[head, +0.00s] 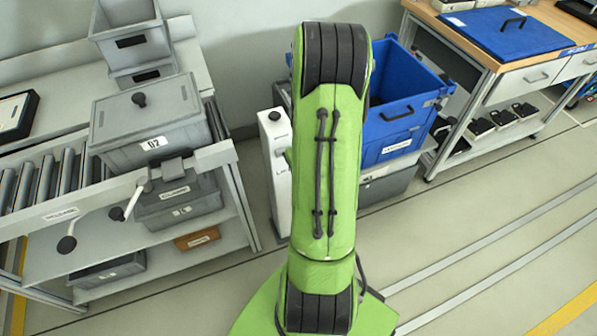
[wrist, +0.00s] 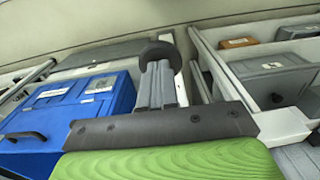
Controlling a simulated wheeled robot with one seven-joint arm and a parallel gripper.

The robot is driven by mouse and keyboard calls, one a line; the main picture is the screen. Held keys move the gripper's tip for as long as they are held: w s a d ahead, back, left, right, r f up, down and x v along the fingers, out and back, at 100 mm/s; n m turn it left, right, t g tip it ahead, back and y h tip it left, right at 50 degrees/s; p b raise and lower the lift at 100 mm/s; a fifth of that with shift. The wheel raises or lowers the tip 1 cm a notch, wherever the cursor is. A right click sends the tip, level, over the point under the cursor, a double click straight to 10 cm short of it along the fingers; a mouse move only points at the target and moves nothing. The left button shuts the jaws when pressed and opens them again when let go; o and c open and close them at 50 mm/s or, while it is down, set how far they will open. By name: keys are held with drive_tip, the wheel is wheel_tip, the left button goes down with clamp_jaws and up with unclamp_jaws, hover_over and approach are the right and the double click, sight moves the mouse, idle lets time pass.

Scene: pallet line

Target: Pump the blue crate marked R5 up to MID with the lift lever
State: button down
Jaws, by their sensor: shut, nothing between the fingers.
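The blue crate (head: 386,138) stands right of my green arm in the head view, partly hidden by it. It has a dark handle and a white label too small to read. It also shows in the wrist view (wrist: 122,92). It rests on a grey base (head: 392,186). A white post (head: 279,185) with a dark knob on top stands left of my arm. I cannot make out the lift lever for certain. My gripper (wrist: 160,75) is shut and empty in the wrist view, beside the crate. A dark rounded shape shows at its finger ends. The head view hides my gripper.
A roller rack (head: 60,182) with grey lidded bins (head: 165,122) stands at the left. A wooden-topped workbench (head: 560,22) with a blue lid (head: 520,38) stands at the right. The floor (head: 480,225) at the lower right is clear.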

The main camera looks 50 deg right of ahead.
wheel_tip(320, 180, up, 6)
drive_tip(key=p, duration=0.4)
drive_tip(key=shift+p, duration=0.4)
drive_tip(key=w+a+r+n+t+h, duration=0.1)
drive_tip(key=w+a+r+n+t, duration=0.2)
drive_tip(key=a+r, duration=1.2)
drive_tip(key=s+a+r+n+t+y+p, duration=0.1)
drive_tip(key=s+a+r+n+t, duration=0.1)
drive_tip(key=s+a+r, duration=0.6)
drive_tip(key=a+n, duration=0.1)
drive_tip(key=a, duration=0.2)
drive_tip(key=shift+a+r+t+p, duration=0.25)
drive_tip(key=shift+r+t+p, duration=0.05)
drive_tip(key=shift+r, duration=0.1)
